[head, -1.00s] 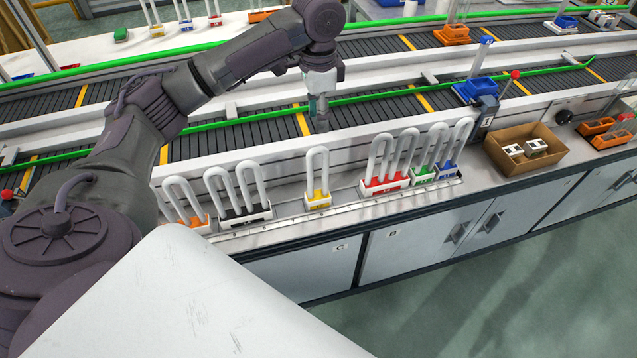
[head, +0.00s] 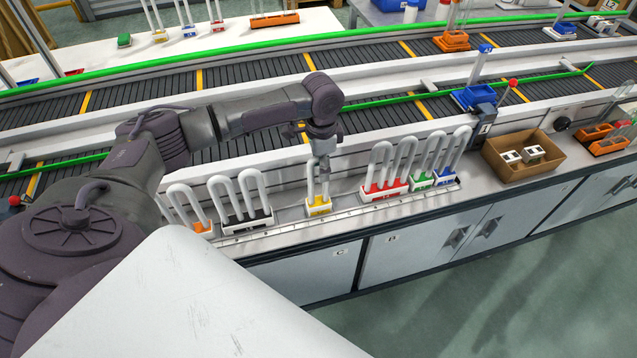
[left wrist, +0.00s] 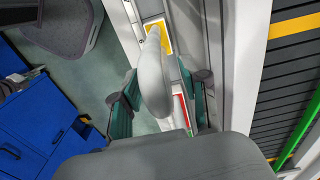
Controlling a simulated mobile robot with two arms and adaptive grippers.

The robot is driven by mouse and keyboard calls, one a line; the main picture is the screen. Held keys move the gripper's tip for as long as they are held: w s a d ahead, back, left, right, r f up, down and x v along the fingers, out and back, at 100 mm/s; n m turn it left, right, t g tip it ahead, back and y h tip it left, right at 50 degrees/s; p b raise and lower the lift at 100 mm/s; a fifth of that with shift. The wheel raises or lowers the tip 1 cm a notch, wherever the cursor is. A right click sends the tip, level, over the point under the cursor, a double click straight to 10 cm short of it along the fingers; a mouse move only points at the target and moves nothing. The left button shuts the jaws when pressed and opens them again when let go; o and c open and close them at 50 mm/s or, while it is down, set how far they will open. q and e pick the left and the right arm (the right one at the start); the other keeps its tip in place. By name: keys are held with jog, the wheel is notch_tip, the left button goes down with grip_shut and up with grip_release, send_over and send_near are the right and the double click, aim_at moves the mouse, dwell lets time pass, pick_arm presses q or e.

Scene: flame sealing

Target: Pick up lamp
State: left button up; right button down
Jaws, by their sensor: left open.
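A white U-shaped lamp on a yellow base (head: 319,204) stands upright on the ledge beside the conveyor, in the head view. My left gripper (head: 321,166) is at its top, pointing down and open. In the left wrist view the white tube of this lamp (left wrist: 155,80) lies between the two spread green fingers of my left gripper (left wrist: 158,102), with its yellow base beyond. The gripper hides the lamp's top in the head view. Whether a finger touches the tube cannot be told. My right gripper is not in view.
Lamps on black (head: 247,222) and orange bases stand to the left. Lamps on red (head: 384,190), green (head: 420,181) and blue (head: 445,176) bases stand close on the right. A cardboard box (head: 522,155) is farther right. The conveyor runs behind the ledge.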

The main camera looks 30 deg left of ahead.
pick_arm(q)
grip_shut()
jog(key=shift+r, duration=0.1)
dwell(0.5)
